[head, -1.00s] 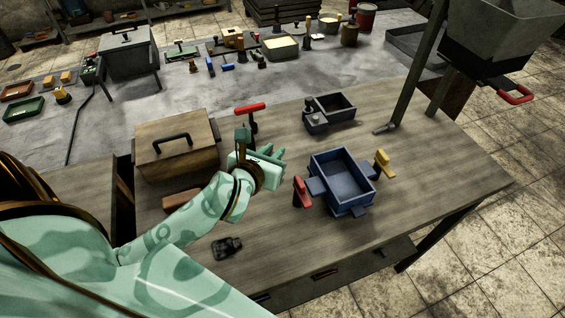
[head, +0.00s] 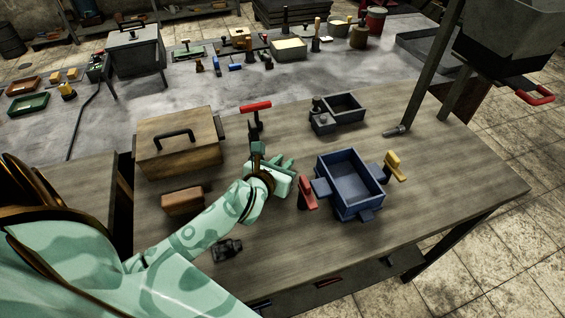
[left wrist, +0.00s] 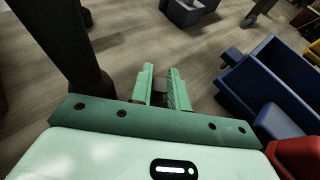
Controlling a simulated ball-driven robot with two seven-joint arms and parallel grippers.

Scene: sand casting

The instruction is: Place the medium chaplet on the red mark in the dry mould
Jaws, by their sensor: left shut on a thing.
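My left gripper (head: 286,170) is above the wooden table, left of a blue open box (head: 350,184) that looks like the mould. In the left wrist view its two green fingers (left wrist: 161,74) are close together around a small grey piece (left wrist: 160,88), likely the medium chaplet; its shape is mostly hidden. The blue box also shows in the left wrist view (left wrist: 272,85), to the right of the fingers and apart from them. I cannot make out a red mark inside it. My right gripper is not in view.
A red-handled piece (head: 307,193) and a yellow one (head: 394,166) flank the blue box. A red-topped tool (head: 256,107) stands behind my gripper. A wooden lidded box (head: 178,142) and brown block (head: 182,200) lie left. A grey open box (head: 345,107) is behind.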

